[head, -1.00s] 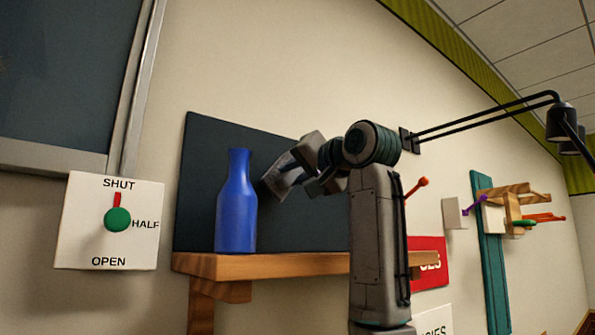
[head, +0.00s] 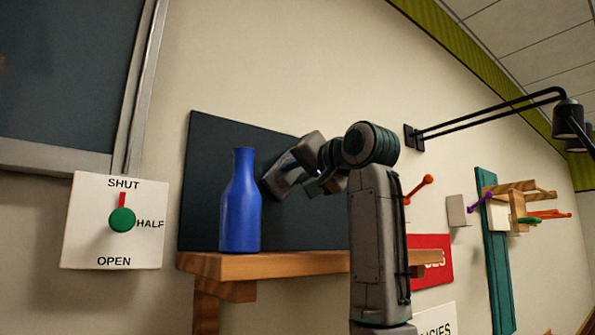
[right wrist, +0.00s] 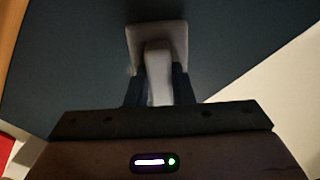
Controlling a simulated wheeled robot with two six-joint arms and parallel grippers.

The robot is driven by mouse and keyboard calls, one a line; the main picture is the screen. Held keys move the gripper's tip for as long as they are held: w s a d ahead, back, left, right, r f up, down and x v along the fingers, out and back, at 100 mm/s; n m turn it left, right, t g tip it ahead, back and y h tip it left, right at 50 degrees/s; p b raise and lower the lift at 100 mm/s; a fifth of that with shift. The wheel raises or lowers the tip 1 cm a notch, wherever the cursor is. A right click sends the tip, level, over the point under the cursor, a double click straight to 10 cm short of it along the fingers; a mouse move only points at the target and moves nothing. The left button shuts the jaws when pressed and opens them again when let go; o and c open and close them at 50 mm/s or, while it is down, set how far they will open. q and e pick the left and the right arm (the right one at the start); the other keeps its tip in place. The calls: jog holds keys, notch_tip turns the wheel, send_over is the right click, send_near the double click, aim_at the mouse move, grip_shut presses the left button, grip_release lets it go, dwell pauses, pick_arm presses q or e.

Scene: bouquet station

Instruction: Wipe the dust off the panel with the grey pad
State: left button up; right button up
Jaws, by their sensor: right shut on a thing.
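The dark panel (head: 215,145) is on the wall behind the wooden shelf. It also fills most of the right wrist view (right wrist: 70,65). My right gripper (head: 275,185) is in front of the panel, right of the blue bottle. In the right wrist view my right gripper (right wrist: 160,90) is shut on the handle of the grey pad (right wrist: 157,38). The pad's plate lies at the panel's face; I cannot tell whether it presses on it. I make out no clear dust on the panel. My left gripper is not in view.
A blue bottle (head: 240,205) stands on the wooden shelf (head: 270,265), close to my right gripper. A white dial plate (head: 85,235) is on the wall at the left. A black lamp arm (head: 490,115) and a teal board with pegs (head: 492,250) are at the right.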

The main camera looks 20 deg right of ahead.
jog(key=shift+w+a, duration=0.15)
jog(key=shift+w, duration=0.25)
jog(key=shift+w+d+p, duration=0.5)
jog(key=shift+w+d, duration=0.2)
jog(key=shift+d, duration=1.35)
jog(key=shift+s+a+b, duration=0.15)
jog(key=shift+s+a, duration=0.1)
jog(key=shift+a, duration=0.45)
jog(key=shift+s+a+b, duration=0.15)
jog(key=shift+s+a, duration=0.05)
jog(key=shift+a, duration=0.5)
jog(key=shift+s+a+b, duration=0.15)
jog(key=shift+s+a, duration=0.1)
jog(key=shift+a, duration=0.45)
jog(key=shift+s+d+f+b, duration=0.15)
jog(key=shift+s+b, duration=0.15)
jog(key=shift+b, duration=0.15)
jog(key=shift+s+d+b, duration=0.25)
jog(key=shift+s+b, duration=0.25)
jog(key=shift+s, duration=0.15)
jog(key=shift+r+b+v, duration=0.2)
jog(key=shift+b+v, duration=0.55)
jog(key=shift+v, duration=1.1)
